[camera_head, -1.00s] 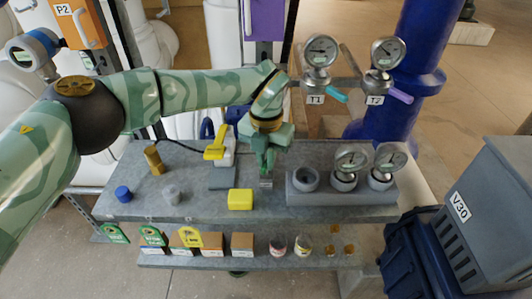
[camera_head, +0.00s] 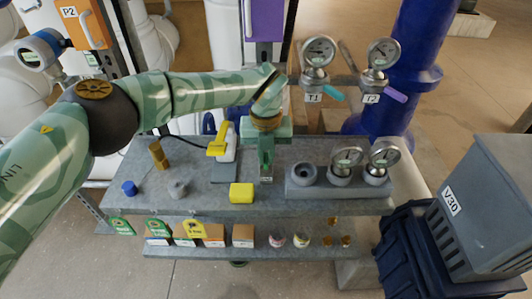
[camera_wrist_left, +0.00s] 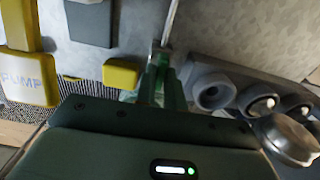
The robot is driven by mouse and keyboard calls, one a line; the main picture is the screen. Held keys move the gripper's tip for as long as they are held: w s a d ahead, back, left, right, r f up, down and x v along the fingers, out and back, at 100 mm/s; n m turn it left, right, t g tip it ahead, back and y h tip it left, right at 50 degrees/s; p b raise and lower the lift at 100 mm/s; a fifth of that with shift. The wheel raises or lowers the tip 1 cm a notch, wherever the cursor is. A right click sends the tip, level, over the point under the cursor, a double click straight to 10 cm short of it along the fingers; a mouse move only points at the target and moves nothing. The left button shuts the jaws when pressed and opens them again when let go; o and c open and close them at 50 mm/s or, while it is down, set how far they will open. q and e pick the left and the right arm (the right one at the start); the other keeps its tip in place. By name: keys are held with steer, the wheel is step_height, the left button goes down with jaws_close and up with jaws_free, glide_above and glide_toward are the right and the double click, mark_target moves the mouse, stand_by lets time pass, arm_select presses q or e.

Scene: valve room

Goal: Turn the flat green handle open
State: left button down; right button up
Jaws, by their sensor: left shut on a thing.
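My left gripper (camera_head: 266,172) points down at the middle of the grey bench, just above a small metal fitting (camera_head: 266,180). It is shut. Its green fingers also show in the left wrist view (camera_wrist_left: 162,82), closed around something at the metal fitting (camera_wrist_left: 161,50). The flat green handle cannot be told apart clearly from the fingers, which are of a similar green and cover that spot. A thin metal rod runs on from the fitting in the wrist view. My right gripper is not in view.
A yellow block (camera_head: 241,193) lies left of the gripper, with a yellow-handled white device (camera_head: 224,145) behind it. A grey gauge block (camera_head: 340,188) stands close on the right. Gauges T1 (camera_head: 317,52) and T2 (camera_head: 383,54) rise behind. The bench's left part holds small items.

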mark_target(266, 158)
arm_select(q)
steer(key=shift+w, duration=0.1)
steer(key=c, duration=1.5)
jaws_free()
step_height(266, 158, up, 12)
steer(key=shift+p, duration=0.9)
